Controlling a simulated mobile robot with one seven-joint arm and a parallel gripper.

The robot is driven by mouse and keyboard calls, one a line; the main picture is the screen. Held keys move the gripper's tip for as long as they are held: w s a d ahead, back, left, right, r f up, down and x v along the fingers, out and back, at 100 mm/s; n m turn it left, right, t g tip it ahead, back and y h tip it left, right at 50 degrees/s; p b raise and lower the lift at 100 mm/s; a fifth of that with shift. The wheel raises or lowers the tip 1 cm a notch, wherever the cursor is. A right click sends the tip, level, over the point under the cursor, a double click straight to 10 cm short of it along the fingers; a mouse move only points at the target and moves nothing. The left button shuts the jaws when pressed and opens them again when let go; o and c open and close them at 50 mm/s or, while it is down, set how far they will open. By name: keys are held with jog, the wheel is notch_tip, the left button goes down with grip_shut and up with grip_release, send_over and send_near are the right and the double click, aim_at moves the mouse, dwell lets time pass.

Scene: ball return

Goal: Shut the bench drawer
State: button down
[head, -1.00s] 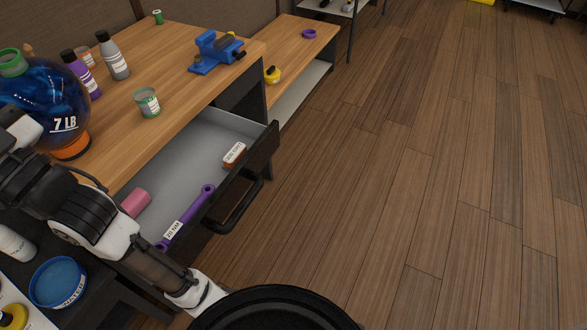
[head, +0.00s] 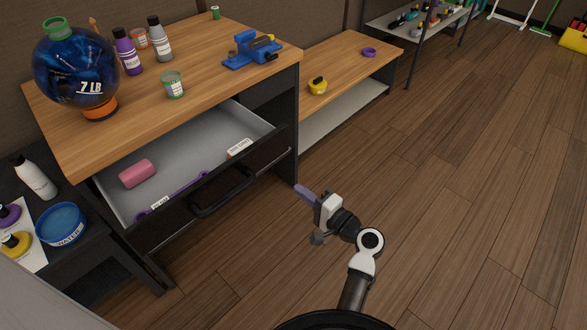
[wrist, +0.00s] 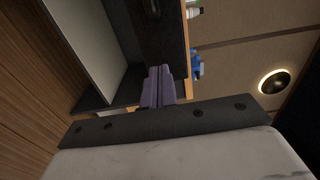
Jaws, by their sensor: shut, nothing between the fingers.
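The bench drawer (head: 182,168) stands open below the wooden bench top (head: 150,105). Its dark front has a black bar handle (head: 222,192). Inside lie a pink roll (head: 137,173), a purple wrench (head: 180,190) and a small labelled box (head: 240,147). My gripper (head: 303,193) is shut and empty, off the right end of the drawer front and apart from it. In the wrist view its purple fingers (wrist: 158,88) are together, with dark bench panels behind them.
On the bench top are a blue 7 LB ball (head: 75,65), several bottles and a blue vise (head: 252,50). A lower shelf unit (head: 350,80) stands to the right. A dark side table with a blue tub (head: 62,223) is at left. The floor at right is clear.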

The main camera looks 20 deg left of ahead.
aim_at(259, 160)
jog(key=p+x, duration=0.4)
jog(key=x, duration=0.8)
jog(key=shift+a+r, duration=0.1)
jog(key=shift+a, duration=0.2)
jog(key=shift+w+a, duration=0.25)
jog(key=shift+a, duration=0.35)
jog(key=shift+a, duration=0.15)
jog(key=b+x, duration=0.4)
jog(key=x, duration=0.4)
jog(key=b+x, duration=0.4)
jog(key=x, duration=0.4)
jog(key=b+x, duration=0.4)
jog(key=x, duration=0.4)
jog(key=shift+f+b, duration=0.25)
jog(key=shift+b, duration=0.15)
jog(key=shift+r, duration=0.15)
